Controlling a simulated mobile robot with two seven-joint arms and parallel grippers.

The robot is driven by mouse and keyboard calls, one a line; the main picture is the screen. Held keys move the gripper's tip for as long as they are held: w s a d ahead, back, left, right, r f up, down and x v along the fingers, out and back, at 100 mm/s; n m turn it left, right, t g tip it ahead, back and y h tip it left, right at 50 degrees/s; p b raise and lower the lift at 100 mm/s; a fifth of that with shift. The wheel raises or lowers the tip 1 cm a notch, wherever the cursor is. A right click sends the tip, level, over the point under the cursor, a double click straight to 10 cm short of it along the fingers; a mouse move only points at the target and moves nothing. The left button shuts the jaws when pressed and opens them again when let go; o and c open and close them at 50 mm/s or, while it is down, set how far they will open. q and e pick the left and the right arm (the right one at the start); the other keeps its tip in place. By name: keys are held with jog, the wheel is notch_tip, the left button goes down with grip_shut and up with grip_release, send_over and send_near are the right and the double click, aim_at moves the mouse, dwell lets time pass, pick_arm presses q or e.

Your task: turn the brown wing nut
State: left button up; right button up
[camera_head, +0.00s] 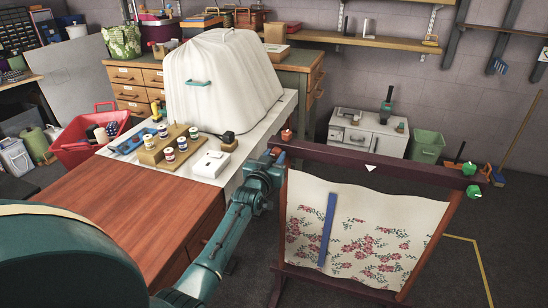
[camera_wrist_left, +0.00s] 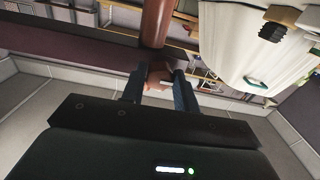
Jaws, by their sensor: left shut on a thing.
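The embroidery frame (camera_head: 340,156) has a dark red-brown top beam and holds a flowered cloth (camera_head: 350,225). An orange-brown knob (camera_head: 286,134) shows above the beam's left end. My left gripper (camera_head: 275,157) is at that end, with its fingertips partly hidden. In the left wrist view, my left gripper (camera_wrist_left: 158,88) is shut on the brown wing nut (camera_wrist_left: 159,74), which sits between the two dark fingers against the beam. Two green knobs (camera_head: 469,168) are at the beam's right end, far from the gripper. My right gripper is out of view.
A blue strip (camera_head: 327,230) lies against the cloth. Left of my arm is a brown tabletop (camera_head: 130,205); behind it a white table holds spools (camera_head: 168,155), a white box (camera_head: 210,164) and a large white cover (camera_head: 220,85). Floor is clear right of the frame.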

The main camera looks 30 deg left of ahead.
pick_arm(q)
jog(key=o, duration=1)
jog(key=p+v, duration=0.1)
jog(key=v, duration=1.2)
jog(key=shift+s+a, duration=0.1)
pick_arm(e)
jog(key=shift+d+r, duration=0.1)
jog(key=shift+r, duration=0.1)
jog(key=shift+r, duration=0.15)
pick_arm(q)
jog(key=s+d+f+m+g+h+p, duration=0.2)
jog(key=s+d+f, duration=0.1)
jog(key=s+d, duration=0.4)
jog(key=s+d+f+m+g+h+p, duration=0.2)
jog(key=s+d+h, duration=0.1)
jog(key=s+d, duration=0.4)
jog(key=s+d+f+m+g+h+p, duration=0.1)
jog(key=s+d+f+g+h+p, duration=0.1)
jog(key=s+d, duration=0.6)
jog(key=shift+d+f+m+g+h, duration=0.4)
jog(key=shift+f, duration=0.4)
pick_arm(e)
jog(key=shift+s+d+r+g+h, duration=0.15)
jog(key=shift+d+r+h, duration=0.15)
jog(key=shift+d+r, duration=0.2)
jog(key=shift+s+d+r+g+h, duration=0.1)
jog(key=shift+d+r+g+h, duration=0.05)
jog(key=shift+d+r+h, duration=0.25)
